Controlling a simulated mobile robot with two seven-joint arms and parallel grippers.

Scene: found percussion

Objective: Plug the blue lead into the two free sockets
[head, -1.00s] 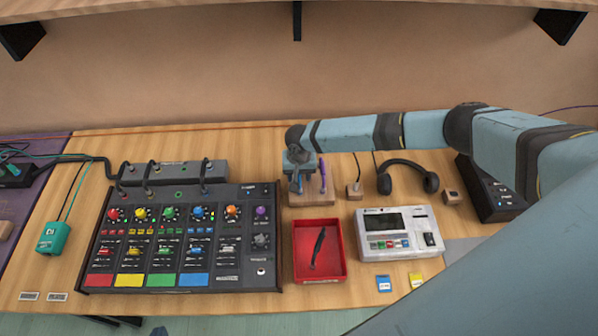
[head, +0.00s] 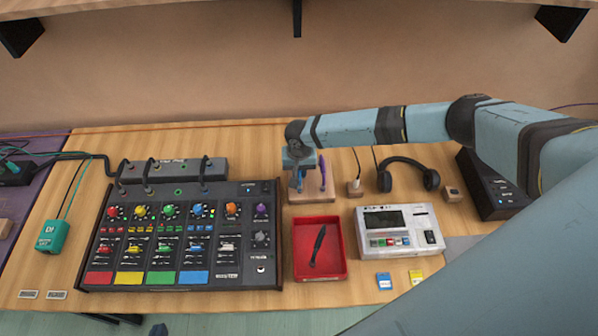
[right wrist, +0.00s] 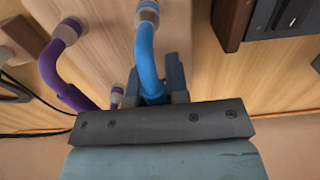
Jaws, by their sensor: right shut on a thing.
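The blue lead (head: 299,178) is at the wooden block (head: 311,198) behind the red tray. My right gripper (right wrist: 163,82) is shut on the blue lead, seen in the right wrist view as a bent blue cable (right wrist: 147,55) with a grey plug over the wood. The gripper also shows from above in the head view (head: 298,172). Two green-ringed sockets with no plug show: one on the dark box (head: 215,170), one on the mixer (head: 235,200). A small grey piece at the bottom edge appears to be my left gripper (head: 158,330); its jaws are not clear.
A purple lead (head: 323,174) stands beside the blue one on the block. Black leads (head: 151,178) join box and mixer. The red tray (head: 343,262) holds a dark tool. A white device (head: 400,245) and headphones (head: 432,179) stand to the right.

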